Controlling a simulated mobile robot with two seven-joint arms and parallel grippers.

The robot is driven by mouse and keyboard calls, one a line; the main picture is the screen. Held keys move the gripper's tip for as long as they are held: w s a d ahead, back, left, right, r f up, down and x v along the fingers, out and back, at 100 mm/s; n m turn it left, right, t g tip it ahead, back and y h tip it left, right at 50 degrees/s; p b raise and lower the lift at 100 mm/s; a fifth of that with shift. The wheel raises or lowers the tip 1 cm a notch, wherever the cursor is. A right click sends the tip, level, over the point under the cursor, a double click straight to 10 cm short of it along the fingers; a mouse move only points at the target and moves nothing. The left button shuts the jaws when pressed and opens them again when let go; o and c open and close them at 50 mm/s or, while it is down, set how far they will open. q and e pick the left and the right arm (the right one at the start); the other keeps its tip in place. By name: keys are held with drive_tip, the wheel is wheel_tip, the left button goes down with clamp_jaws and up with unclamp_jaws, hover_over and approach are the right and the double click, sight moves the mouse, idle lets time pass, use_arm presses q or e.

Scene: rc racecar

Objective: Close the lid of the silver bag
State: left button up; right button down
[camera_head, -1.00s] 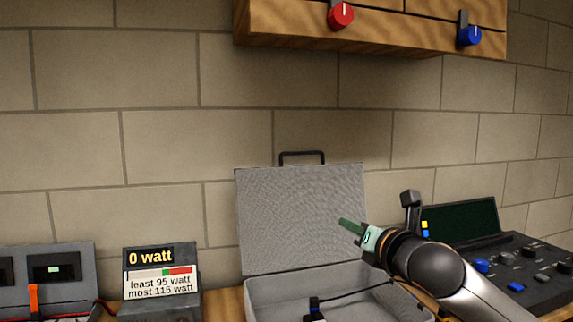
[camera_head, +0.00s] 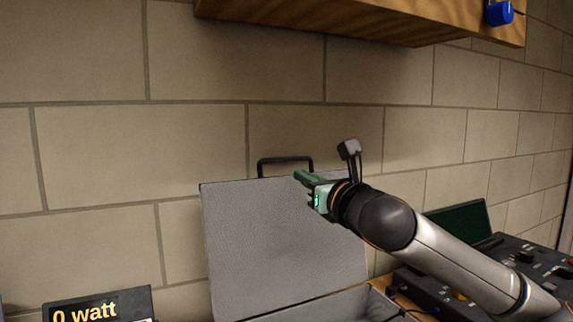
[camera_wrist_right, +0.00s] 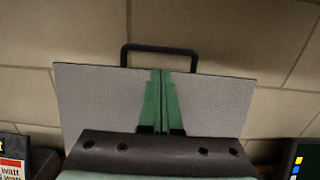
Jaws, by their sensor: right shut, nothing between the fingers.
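The silver bag stands open against the wall, its grey lid (camera_head: 270,240) upright with a black handle (camera_head: 285,163) on the top edge. Part of its base (camera_head: 350,305) shows at the bottom of the head view. My right gripper (camera_head: 299,176) is shut and empty, near the lid's top edge just right of the handle. In the right wrist view the green fingers (camera_wrist_right: 160,75) are together, in front of the lid (camera_wrist_right: 100,100), tips near the handle (camera_wrist_right: 125,55). I cannot tell whether they touch the lid. My left gripper is not in view.
A watt display (camera_head: 100,305) stands at the lower left. A control panel with a dark screen (camera_head: 465,223) stands at the right, partly behind my arm. A wooden cabinet (camera_head: 370,20) hangs above on the block wall. The space above the lid is clear.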

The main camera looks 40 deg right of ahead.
sight(291, 184)
drive_tip(key=p+x, duration=0.2)
drive_tip(key=p, duration=0.1)
drive_tip(key=p+x, duration=0.3)
drive_tip(key=shift+w+d+r, duration=0.2)
drive_tip(key=shift+w+r, duration=0.05)
drive_tip(key=shift+w, duration=0.05)
drive_tip(key=shift+w+d+p, duration=0.2)
drive_tip(key=shift+w+p, duration=0.3)
drive_tip(key=shift+w, duration=0.1)
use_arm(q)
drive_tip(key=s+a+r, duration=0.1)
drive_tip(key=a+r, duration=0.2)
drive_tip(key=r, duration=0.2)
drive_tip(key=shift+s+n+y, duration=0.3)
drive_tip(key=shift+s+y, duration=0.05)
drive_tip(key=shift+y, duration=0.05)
use_arm(e)
drive_tip(key=shift+w+f, duration=0.2)
drive_tip(key=shift+w, duration=0.15)
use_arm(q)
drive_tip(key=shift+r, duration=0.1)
